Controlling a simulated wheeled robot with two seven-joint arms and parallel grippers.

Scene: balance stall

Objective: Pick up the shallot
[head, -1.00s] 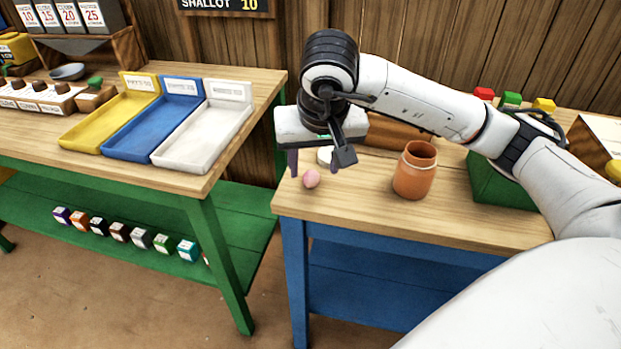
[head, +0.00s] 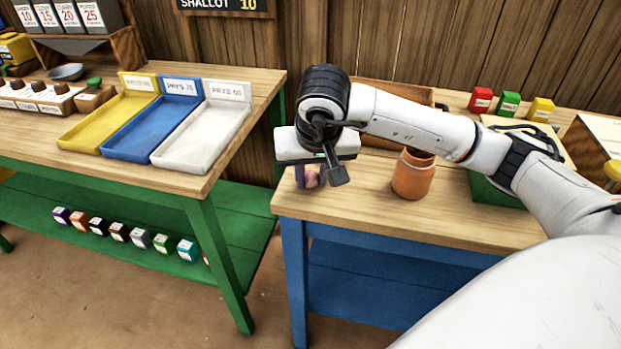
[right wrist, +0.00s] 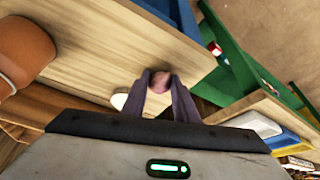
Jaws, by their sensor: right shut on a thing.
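The shallot (head: 312,180) is a small pinkish bulb at the left end of the blue-legged table's wooden top (head: 360,215). My right gripper (head: 318,180) is down over it and shut on it, with a finger on either side. In the right wrist view the shallot (right wrist: 160,80) shows between the tips of the two dark fingers (right wrist: 160,86). I cannot tell whether it still touches the tabletop. My left gripper is not in view.
An orange clay jar (head: 413,176) stands to the right of my right gripper. A green box (head: 492,190) is partly behind my arm. Red, green and yellow blocks (head: 508,104) are at the back. Yellow, blue and white trays (head: 205,135) lie on the left table.

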